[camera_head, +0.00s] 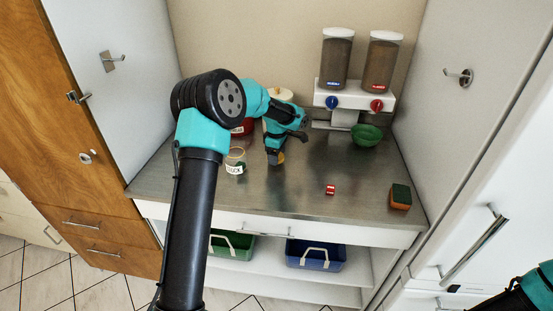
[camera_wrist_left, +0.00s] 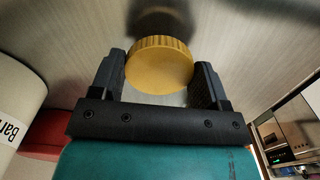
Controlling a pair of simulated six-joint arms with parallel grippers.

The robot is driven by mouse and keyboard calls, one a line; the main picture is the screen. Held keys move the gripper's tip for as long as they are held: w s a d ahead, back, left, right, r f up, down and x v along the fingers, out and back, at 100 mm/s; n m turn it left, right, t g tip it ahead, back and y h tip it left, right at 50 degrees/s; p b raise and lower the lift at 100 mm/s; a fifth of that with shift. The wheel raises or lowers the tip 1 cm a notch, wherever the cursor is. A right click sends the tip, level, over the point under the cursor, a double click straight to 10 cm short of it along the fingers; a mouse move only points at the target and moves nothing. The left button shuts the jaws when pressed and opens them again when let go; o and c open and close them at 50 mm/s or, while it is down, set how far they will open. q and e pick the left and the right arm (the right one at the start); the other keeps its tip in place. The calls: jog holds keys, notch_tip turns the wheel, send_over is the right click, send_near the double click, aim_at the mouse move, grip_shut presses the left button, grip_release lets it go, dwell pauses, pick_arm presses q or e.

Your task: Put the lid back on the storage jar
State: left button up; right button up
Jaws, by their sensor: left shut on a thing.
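My left gripper (camera_head: 280,155) is shut on a round yellow lid with a ribbed edge (camera_wrist_left: 160,66), seen between the two black fingers in the left wrist view. In the head view the lid (camera_head: 281,158) shows small under the gripper, over the steel counter. I cannot tell how far above the counter it is. An open-looking clear jar with a white label (camera_head: 235,162) stands upright on the counter to the left of the gripper, apart from it.
A red container (camera_head: 244,128) and a white canister (camera_head: 281,95) stand behind my left arm, partly hidden. A two-hopper dispenser (camera_head: 354,95), a green bowl (camera_head: 366,135), a small red-and-white item (camera_head: 330,190) and a sponge (camera_head: 400,197) are to the right. The counter's front middle is clear.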

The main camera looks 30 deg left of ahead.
pick_arm(q)
jog(key=s+d+r, duration=0.1)
jog(key=s+d, duration=0.1)
jog(key=s, duration=0.2)
jog(key=s+d, duration=0.3)
jog(key=s, duration=0.2)
jog(key=s+d+r, duration=0.1)
jog(key=s+d, duration=0.2)
jog(key=s, duration=0.1)
jog(key=shift+s+d+r, duration=0.15)
jog(key=shift+s+r, duration=0.15)
jog(key=shift+s, duration=0.05)
